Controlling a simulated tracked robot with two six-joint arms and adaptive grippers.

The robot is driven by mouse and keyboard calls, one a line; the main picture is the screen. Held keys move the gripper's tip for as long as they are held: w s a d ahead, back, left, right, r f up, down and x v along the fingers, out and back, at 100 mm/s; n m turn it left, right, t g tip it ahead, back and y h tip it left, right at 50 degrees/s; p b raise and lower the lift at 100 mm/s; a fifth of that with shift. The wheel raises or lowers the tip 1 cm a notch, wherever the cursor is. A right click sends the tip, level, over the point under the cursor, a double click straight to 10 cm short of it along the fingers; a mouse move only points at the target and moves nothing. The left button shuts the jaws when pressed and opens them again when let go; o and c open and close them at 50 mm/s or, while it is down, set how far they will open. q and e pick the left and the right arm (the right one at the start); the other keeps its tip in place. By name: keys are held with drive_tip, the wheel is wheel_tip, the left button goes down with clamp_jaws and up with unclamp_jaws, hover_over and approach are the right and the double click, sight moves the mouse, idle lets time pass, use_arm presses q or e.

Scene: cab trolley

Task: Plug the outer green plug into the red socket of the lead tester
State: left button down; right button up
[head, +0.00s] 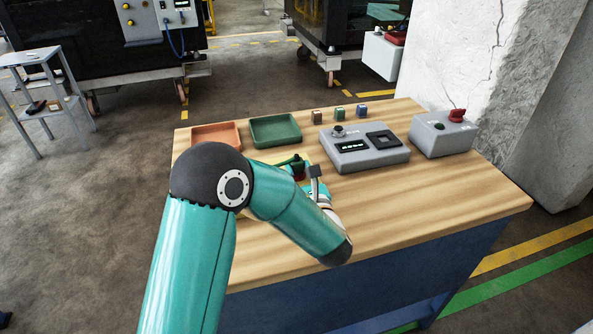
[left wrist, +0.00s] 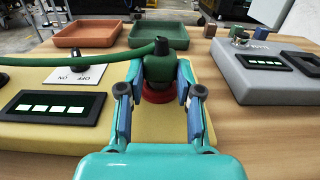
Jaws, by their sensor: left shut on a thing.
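The green plug (left wrist: 161,68) stands upright between the fingers of my left gripper (left wrist: 160,84), which is shut on it. A green cable runs left from its top. The red socket (left wrist: 155,95) shows as a red ring directly under the plug, on the yellow lead tester (left wrist: 45,138). I cannot tell how deep the plug sits in it. In the head view the green plug (head: 297,162) and the red socket (head: 299,176) show just beyond my left forearm, which hides most of the tester. My right gripper is out of view.
An orange tray (head: 217,126) and a green tray (head: 275,143) lie behind the tester. A grey box with a display (head: 385,157) stands to the right, with a grey box with a red knob (head: 443,147) beyond. The table's front right is clear.

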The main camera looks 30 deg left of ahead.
use_arm(q)
drive_tip(key=shift+f+b, duration=0.35)
drive_tip(key=shift+f, duration=0.05)
drive_tip(key=c, duration=0.7)
unclamp_jaws()
drive_tip(key=shift+d, duration=0.1)
drive_tip(key=v, duration=1.2)
drive_tip(key=o, duration=0.7)
